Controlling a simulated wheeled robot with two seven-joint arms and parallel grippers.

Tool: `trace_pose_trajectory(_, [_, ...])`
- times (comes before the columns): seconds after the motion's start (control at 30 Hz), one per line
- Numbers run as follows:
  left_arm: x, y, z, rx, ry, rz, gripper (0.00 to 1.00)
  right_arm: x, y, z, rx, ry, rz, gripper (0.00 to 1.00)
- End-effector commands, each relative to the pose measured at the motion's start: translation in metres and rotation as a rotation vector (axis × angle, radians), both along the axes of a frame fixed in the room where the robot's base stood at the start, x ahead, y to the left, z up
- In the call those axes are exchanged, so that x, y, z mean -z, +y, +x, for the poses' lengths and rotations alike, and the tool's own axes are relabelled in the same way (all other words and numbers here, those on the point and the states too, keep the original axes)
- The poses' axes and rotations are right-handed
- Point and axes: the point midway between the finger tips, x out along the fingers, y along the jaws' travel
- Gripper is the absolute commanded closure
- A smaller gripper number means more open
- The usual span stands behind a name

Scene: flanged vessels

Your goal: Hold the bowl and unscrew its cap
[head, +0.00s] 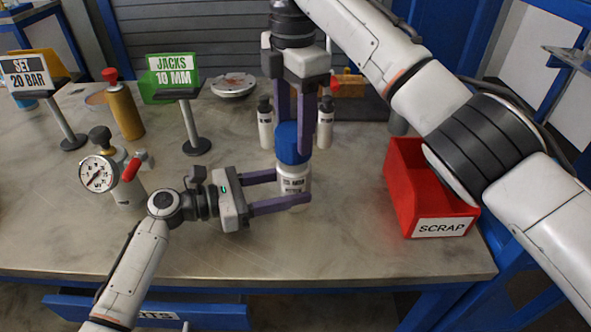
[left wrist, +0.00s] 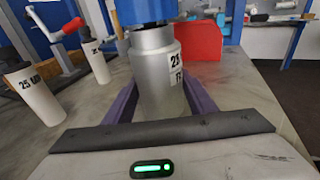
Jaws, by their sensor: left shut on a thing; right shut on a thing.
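The bowl (head: 293,181) is a pale, upright cylinder with a printed label, standing near the middle of the bench. In the left wrist view the bowl (left wrist: 158,80) looks grey and sits between my left fingers. Its blue cap (head: 289,146) is on top; only its lower part (left wrist: 146,12) shows in the left wrist view. My left gripper (head: 291,189) comes in level from the left, shut on the bowl. My right gripper (head: 294,136) points down from above, shut on the cap, its purple fingers on either side. The fingers hide part of the cap and bowl.
Two white bottles with black tops (head: 265,125) (head: 326,124) stand close behind the cap. A red SCRAP bin (head: 441,228) is at right. A pressure gauge (head: 98,174) with a red lever and a yellow cylinder (head: 125,112) stand left. The bench front is clear.

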Motion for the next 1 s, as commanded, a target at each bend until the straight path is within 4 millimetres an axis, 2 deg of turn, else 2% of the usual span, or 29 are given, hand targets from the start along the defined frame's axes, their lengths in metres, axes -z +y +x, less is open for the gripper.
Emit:
trace_pose_trajectory(0.23, [0.001,0.0,0.0,0.001,0.001,0.001,0.67,-0.007,0.0,0.0,0.0,0.0,-0.001,0.77])
trace_pose_trajectory(0.77, [0.001,0.0,0.0,0.001,0.001,0.001,0.67,-0.048,0.0,0.0,0.0,-0.001,0.0,0.77])
trace_pose_trajectory(1.0, [0.001,0.0,0.0,0.001,0.001,0.001,0.67,-0.052,0.0,0.0,0.0,0.0,0.0,0.77])
